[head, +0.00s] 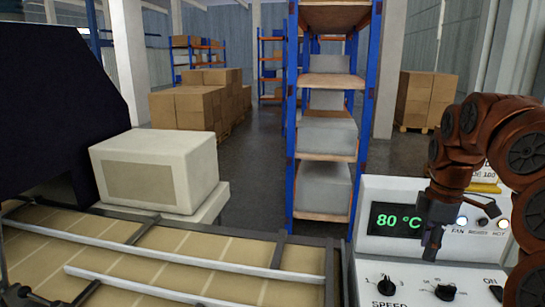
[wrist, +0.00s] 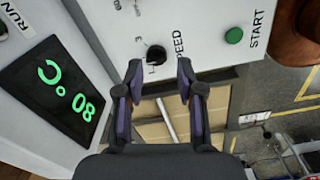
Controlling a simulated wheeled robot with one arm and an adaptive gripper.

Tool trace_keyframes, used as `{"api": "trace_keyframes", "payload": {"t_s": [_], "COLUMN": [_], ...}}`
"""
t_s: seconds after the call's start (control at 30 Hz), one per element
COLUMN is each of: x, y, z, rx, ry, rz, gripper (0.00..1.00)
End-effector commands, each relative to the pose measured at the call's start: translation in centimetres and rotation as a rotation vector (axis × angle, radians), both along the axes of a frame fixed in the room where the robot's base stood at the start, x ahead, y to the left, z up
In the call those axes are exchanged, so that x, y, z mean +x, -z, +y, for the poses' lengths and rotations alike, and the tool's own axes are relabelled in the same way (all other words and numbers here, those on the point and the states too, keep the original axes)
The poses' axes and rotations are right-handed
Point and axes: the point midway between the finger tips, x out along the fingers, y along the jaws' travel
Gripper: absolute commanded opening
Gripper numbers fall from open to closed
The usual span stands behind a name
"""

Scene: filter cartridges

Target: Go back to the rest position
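My gripper (head: 432,245) hangs in front of the white control panel (head: 375,190) at the right of the head view. In the wrist view my gripper (wrist: 159,72) has its two fingers spread apart with nothing between them. The black SPEED knob (wrist: 156,54) shows between and beyond the fingertips; I cannot tell for sure whether they touch it. The display (wrist: 62,98) reads 80 °C in green and also shows in the head view (head: 397,220). A green START button (wrist: 234,35) sits beside the SPEED label.
A framed bed with tan panels and metal rails (head: 175,257) fills the lower left. A cream box-shaped unit (head: 155,170) and a dark housing (head: 55,105) stand behind it. Blue shelving (head: 291,130) and stacked cartons (head: 190,105) are farther back. Floor between them is clear.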

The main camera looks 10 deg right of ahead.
Motion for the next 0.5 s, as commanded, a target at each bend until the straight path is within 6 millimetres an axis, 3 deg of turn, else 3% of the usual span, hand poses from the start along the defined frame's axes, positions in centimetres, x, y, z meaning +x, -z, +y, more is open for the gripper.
{"api": "trace_keyframes", "payload": {"t_s": [0.2, 0.5], "x": [-1.7, -6.3], "y": [0.2, 2.0], "z": [7.0, 14.6], "rx": [0.002, -0.002], "ry": [0.080, 0.253], "rz": [0.008, 0.040], "gripper": [0.38, 0.38]}}
